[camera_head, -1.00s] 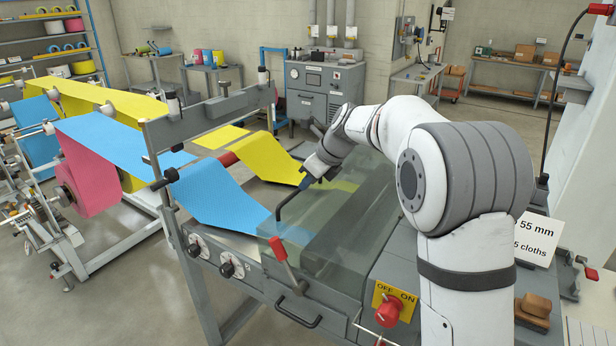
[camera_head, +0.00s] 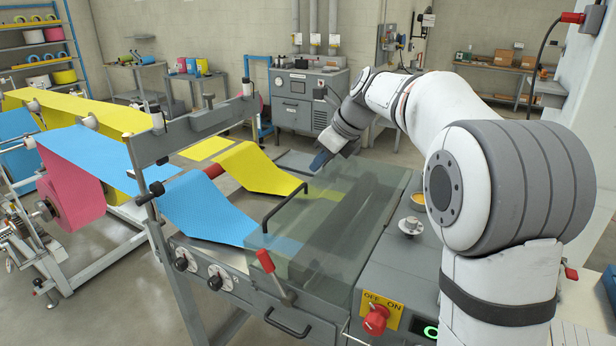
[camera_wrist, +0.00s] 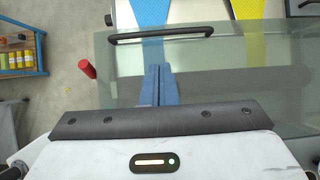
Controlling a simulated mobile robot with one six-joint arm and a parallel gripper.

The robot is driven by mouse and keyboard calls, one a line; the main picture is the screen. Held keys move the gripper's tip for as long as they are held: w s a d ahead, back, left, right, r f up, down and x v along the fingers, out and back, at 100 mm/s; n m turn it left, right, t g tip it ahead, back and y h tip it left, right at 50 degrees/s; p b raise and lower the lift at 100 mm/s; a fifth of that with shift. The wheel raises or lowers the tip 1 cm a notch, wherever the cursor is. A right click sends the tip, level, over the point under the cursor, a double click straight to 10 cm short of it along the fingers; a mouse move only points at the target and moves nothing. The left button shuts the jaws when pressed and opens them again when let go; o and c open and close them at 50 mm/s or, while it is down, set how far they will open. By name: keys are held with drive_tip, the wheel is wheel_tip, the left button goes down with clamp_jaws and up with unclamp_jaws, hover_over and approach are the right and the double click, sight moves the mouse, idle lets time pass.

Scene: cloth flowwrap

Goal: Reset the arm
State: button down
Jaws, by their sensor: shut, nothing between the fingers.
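My gripper (camera_head: 321,160) is at the end of my white arm, above the far right part of the machine's clear cover (camera_head: 310,225). Its blue fingers point down and to the left and are together with nothing between them. In the wrist view the closed blue fingers (camera_wrist: 158,84) lie over the clear cover, apart from its black handle bar (camera_wrist: 160,36). The handle bar (camera_head: 285,203) also shows in the head view, to the left of my gripper. The cover is lowered over the machine bed.
Blue cloth (camera_head: 205,205) and yellow cloth (camera_head: 258,168) run into the machine from the left. A red-handled lever (camera_head: 266,262) stands at the front. A red OFF/ON switch knob (camera_head: 376,320) is at the front right. A grey cabinet (camera_head: 308,100) stands behind.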

drive_tip(key=s+d+f+n+h, duration=0.2)
drive_tip(key=s+d+f+n, duration=0.2)
drive_tip(key=s+n, duration=0.3)
drive_tip(key=s+d+f+n+h, duration=0.1)
drive_tip(key=s+d+f+n, duration=0.3)
drive_tip(key=s+n, duration=0.4)
drive_tip(key=s+d+f+n+h, duration=0.2)
drive_tip(key=s+d+n, duration=0.4)
drive_tip(key=s, duration=1.2)
drive_tip(key=shift+d+f+n+h, duration=0.35)
drive_tip(key=shift+f+n, duration=0.55)
drive_tip(key=shift+n, duration=0.3)
